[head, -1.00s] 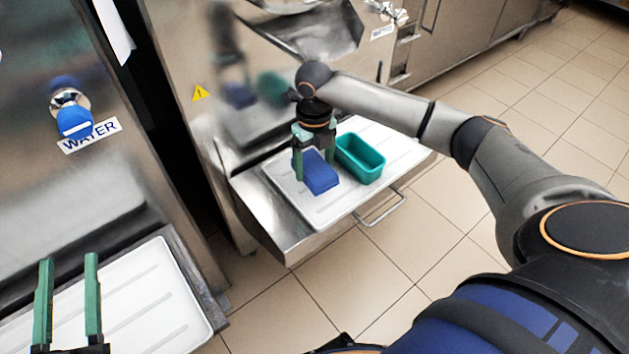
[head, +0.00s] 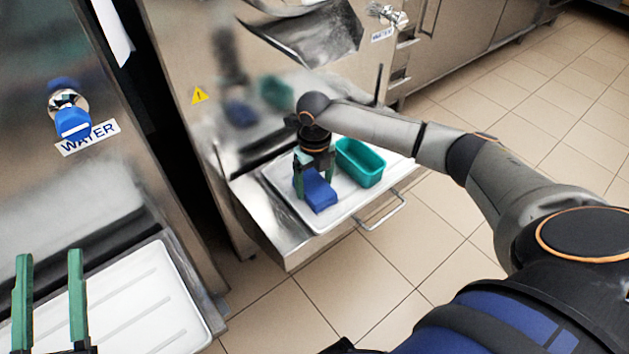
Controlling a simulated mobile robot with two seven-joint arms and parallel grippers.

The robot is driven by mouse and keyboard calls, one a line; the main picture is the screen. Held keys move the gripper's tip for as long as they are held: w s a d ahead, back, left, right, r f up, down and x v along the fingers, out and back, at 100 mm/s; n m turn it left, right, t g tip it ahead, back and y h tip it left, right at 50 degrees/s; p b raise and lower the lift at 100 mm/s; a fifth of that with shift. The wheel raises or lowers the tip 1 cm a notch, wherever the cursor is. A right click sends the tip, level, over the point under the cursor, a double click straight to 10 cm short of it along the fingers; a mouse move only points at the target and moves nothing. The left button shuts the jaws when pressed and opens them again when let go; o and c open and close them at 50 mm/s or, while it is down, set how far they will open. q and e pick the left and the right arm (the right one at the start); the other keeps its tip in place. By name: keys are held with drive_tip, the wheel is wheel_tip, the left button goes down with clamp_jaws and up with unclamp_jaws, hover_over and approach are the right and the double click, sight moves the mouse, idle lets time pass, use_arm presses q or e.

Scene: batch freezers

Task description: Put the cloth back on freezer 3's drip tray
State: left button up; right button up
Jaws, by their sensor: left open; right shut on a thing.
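The blue folded cloth (head: 319,192) is at the white drip tray (head: 346,207) in front of the middle freezer. My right gripper (head: 315,180) points down over this tray and is shut on the cloth. The cloth is at or just above the tray surface; I cannot tell if it touches. My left gripper (head: 48,292) is open and empty at the lower left, over the near white tray (head: 150,300). No freezer number is legible.
A teal tub (head: 361,163) stands on the same tray, just right of my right gripper. A metal handle (head: 381,212) sticks out at the tray's front. A blue-handled WATER tap (head: 72,122) is on the left freezer. The tiled floor in front is clear.

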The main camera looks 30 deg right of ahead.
drive_tip(key=o, duration=1.1)
drive_tip(key=shift+f, duration=0.1)
